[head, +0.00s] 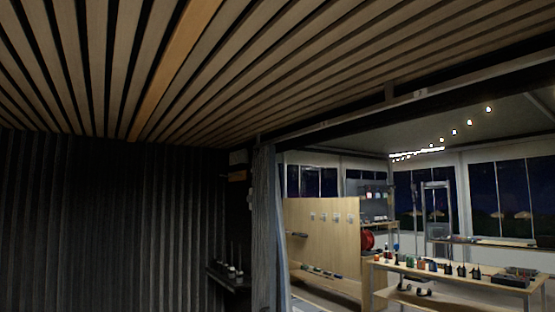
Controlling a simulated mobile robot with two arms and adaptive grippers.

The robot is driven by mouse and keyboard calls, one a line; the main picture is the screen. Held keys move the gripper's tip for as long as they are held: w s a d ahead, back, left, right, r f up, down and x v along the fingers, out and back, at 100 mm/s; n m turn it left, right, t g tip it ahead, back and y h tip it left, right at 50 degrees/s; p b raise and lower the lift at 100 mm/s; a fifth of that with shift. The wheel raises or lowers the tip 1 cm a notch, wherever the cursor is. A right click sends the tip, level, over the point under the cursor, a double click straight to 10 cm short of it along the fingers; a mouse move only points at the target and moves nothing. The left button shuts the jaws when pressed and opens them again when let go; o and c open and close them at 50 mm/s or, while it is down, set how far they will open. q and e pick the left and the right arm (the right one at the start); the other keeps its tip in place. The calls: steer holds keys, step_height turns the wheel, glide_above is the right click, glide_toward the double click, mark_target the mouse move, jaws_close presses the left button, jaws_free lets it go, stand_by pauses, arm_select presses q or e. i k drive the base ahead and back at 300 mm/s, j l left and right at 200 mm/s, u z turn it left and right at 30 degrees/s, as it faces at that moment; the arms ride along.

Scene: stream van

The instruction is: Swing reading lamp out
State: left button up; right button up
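I cannot make out a reading lamp for certain in the head view. Neither of my grippers shows in this view. The view looks up at a slatted wooden ceiling (150,60) and across to a dark corrugated wall (100,220). A small dark shelf (230,280) with a few upright items stands in the dim corner at the wall's right end. The items are too small and dark to name.
A grey-blue curtain (266,230) hangs at the left edge of a wide opening. Beyond it is a lit room with a wooden partition (322,225), a table (450,275) carrying several small items, a red round object (367,240) and dark windows (500,200).

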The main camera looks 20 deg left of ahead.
mark_target(244, 158)
steer(key=i+j+z, duration=0.15)
steer(key=j, duration=0.3)
steer(key=i+j+z, duration=0.15)
steer(key=j, duration=0.3)
steer(key=i+j+z, duration=0.2)
steer(key=j, duration=0.3)
steer(key=j+z, duration=0.15)
steer(key=j, duration=0.35)
